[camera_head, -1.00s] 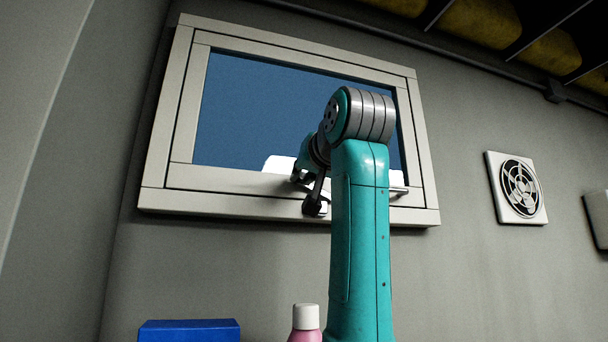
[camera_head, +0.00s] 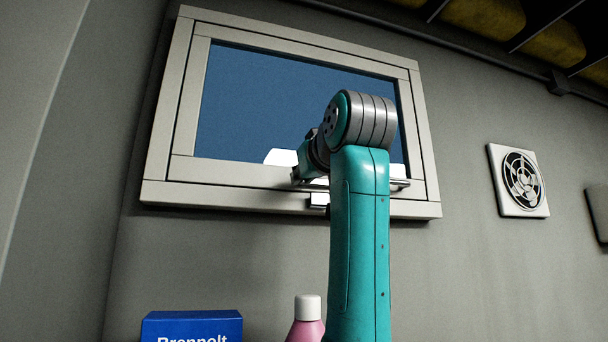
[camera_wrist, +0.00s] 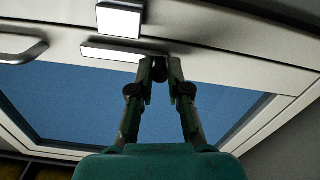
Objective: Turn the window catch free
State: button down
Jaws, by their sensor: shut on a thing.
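The window (camera_head: 290,110) is in a pale frame on the wall. Its catch (camera_head: 310,183) is a light bar on the lower sash rail. In the wrist view, the catch (camera_wrist: 108,52) lies sideways, along the rail, apart from the bright keeper block (camera_wrist: 119,19). The keeper (camera_head: 319,200) shows below the catch in the head view, partly behind my arm. My gripper (camera_wrist: 160,66) is shut on the catch at one end; the fingertips hide that end. In the head view my arm hides most of the gripper.
A bar handle (camera_wrist: 22,46) sits on the same rail, at the left of the wrist view. Below the window are a blue box (camera_head: 190,326) and a pink bottle with a white cap (camera_head: 307,322). A wall fan (camera_head: 520,182) is to the right.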

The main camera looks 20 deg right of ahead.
jog(key=c, duration=1.1)
grip_release()
jog(key=shift+c, duration=0.2)
jog(key=s, duration=1.2)
